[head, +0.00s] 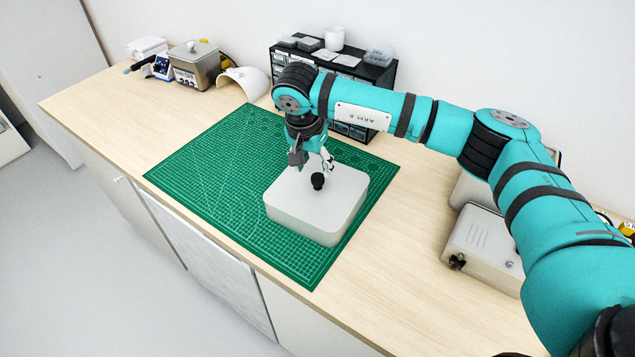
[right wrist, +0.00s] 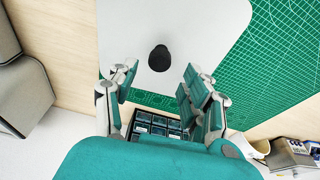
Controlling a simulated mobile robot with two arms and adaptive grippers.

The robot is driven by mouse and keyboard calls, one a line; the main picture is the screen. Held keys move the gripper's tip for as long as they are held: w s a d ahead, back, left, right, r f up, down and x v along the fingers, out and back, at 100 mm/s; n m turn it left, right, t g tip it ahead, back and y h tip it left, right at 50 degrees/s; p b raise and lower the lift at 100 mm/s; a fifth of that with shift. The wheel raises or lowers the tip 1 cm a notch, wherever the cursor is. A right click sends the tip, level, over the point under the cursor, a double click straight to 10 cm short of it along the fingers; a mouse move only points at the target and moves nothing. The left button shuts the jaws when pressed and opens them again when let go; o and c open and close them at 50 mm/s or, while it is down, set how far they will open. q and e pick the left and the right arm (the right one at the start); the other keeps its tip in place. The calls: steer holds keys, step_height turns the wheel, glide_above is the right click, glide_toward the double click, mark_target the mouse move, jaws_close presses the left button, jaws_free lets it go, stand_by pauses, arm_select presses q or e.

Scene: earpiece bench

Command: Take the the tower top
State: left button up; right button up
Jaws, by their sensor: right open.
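A small black knob-like piece (head: 318,181) stands on top of a light grey rounded block (head: 340,217); it is the only tower-like top I see. The block lies on the green cutting mat (head: 215,180). In the right wrist view the black piece (right wrist: 159,58) shows ahead of the fingers, against the pale block (right wrist: 205,30). My right gripper (head: 316,163) is just above and behind the black piece in the head view. Its fingers are spread with nothing between them, and it also shows in the right wrist view (right wrist: 160,84). My left gripper is out of view.
A black drawer rack (head: 375,75) with small items on top stands at the back wall, behind my right arm. A white curved shell (head: 245,80) and a metal tank (head: 195,66) are at the back left. A grey box (head: 483,248) stands at right. The mat's left part is clear.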

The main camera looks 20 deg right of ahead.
mark_target(317, 177)
steer(key=b+x, duration=0.2)
steer(key=x, duration=0.2)
steer(key=shift+f, duration=0.2)
steer(key=shift+d+f+b, duration=0.1)
steer(key=shift+f+b, duration=0.1)
steer(key=shift+b, duration=0.25)
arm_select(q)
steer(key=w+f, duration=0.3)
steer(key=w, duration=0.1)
arm_select(e)
steer(key=shift+f, duration=0.15)
steer(key=shift+w, duration=0.15)
steer(key=shift+c, duration=0.4)
steer(key=c, duration=0.7)
jaws_close()
arm_select(q)
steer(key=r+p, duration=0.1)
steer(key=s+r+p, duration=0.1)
steer(key=p, duration=0.1)
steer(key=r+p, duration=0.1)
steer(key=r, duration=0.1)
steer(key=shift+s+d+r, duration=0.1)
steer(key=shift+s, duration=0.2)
arm_select(e)
step_height(317, 177, up, 10)
